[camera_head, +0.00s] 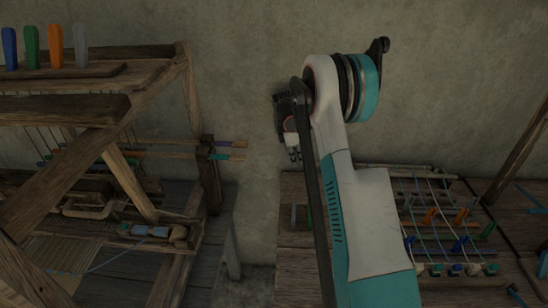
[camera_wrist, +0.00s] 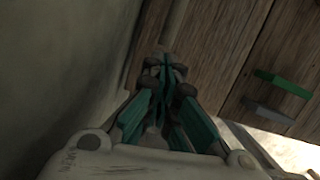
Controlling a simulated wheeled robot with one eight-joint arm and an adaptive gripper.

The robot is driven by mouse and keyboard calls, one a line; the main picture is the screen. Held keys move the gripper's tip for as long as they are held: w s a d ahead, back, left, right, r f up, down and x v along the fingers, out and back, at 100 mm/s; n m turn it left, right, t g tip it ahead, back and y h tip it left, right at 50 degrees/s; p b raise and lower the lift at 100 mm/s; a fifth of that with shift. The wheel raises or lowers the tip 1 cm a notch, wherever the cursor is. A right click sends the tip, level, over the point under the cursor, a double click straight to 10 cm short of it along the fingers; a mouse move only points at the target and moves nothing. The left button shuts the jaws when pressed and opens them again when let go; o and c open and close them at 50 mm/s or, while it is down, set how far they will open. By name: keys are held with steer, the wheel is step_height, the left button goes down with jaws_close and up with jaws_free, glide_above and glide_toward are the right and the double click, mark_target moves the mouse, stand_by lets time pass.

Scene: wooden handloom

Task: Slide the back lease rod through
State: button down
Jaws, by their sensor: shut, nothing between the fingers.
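The wooden handloom (camera_head: 186,95) stands on the left in the head view. Two thin rods stick out past a dark upright post on its right side. The upper rod has an orange end (camera_head: 237,144) and the lower rod has a teal end (camera_head: 225,157). I cannot tell for sure which is the back lease rod. My gripper (camera_head: 294,154) is to the right of both rod ends, apart from them, in front of the wall. In the wrist view my gripper (camera_wrist: 162,68) has its teal fingers together, with nothing held. No rod shows clearly there.
A wooden table (camera_head: 300,250) on the right holds a board with coloured pegs and threads (camera_head: 440,225). In the wrist view a green block (camera_wrist: 283,83) and a grey block (camera_wrist: 270,111) lie on wood. A gap separates loom and table. Coloured handles (camera_head: 32,47) stand on the loom top.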

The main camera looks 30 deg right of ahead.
steer(key=s+d, duration=0.1)
steer(key=d, duration=0.1)
steer(key=s+d, duration=0.2)
steer(key=d, duration=0.1)
steer(key=s+d, duration=0.2)
steer(key=shift+d, duration=0.15)
